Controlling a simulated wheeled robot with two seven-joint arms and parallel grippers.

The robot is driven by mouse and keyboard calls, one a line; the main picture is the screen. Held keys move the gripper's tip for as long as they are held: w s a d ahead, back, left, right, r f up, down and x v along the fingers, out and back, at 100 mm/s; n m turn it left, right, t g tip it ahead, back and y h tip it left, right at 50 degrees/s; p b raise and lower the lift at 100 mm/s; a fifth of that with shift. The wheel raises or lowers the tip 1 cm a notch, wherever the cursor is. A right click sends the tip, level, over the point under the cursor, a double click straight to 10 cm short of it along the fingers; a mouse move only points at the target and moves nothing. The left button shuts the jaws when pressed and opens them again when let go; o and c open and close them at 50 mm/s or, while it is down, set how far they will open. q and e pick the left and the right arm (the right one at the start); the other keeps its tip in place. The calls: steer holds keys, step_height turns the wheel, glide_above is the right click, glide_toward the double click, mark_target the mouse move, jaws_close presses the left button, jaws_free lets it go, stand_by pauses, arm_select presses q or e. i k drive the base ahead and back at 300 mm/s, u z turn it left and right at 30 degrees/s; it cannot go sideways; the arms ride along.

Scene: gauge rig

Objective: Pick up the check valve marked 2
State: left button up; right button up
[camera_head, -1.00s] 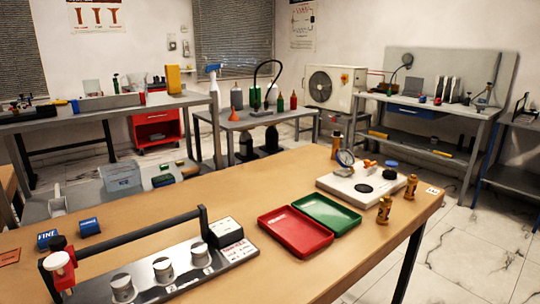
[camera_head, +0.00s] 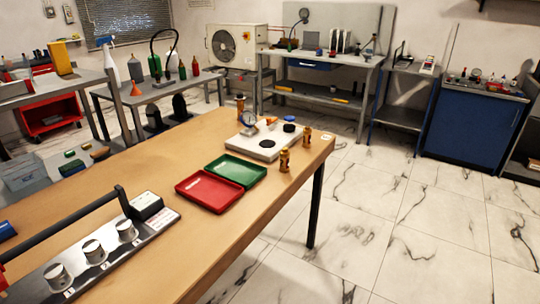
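Small brass cylindrical pieces that look like check valves stand upright on the wooden table. One brass piece (camera_head: 284,161) stands in front of the white plate, and another brass piece (camera_head: 307,137) stands at its right near the table's end. A third brass piece (camera_head: 240,104) stands behind the plate. Any number marks on them are too small to read, so I cannot tell which is 2. The white plate (camera_head: 240,144) carries a round gauge, a small orange part and dark round pads. Neither of my grippers shows.
A red tray (camera_head: 207,190) and a green tray (camera_head: 236,171) lie on the wooden table (camera_head: 215,240), left of the brass pieces. A metal rig (camera_head: 95,252) with knobs and a black handle fills the near left. Marble floor (camera_head: 400,210) to the right is open.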

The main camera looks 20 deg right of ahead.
mark_target(285, 153)
steer(key=k, duration=0.5)
steer(key=z, duration=1.45)
steer(key=i, duration=0.9)
steer(key=u, duration=1.15)
